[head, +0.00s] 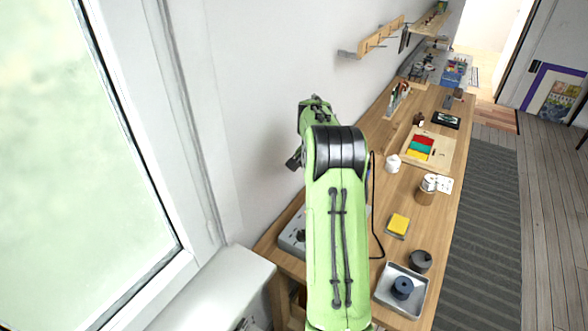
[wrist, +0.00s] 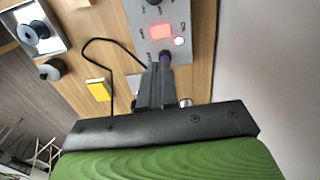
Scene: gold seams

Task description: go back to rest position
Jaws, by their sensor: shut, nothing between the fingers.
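My green arm reaches forward over the left side of the workbench (head: 385,190) in the head view. My gripper (head: 294,161) is small there, near the wall and above the bench. In the wrist view my gripper (wrist: 161,66) is shut, its dark fingers together and empty. The fingertips appear beside the lower edge of a grey control box (wrist: 143,32) with knobs and a lit red panel. A small purple part shows at the fingertips; I cannot tell whether they touch it. The control box (head: 292,237) is mostly hidden behind my arm in the head view.
A metal tray (head: 382,297) holding a dark blue spool, a dark round piece (head: 421,261) and a yellow block (head: 399,223) lie right of my arm. A black cable (head: 373,230) runs beside it. A window (head: 90,150) and wall are at left; open floor is at right.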

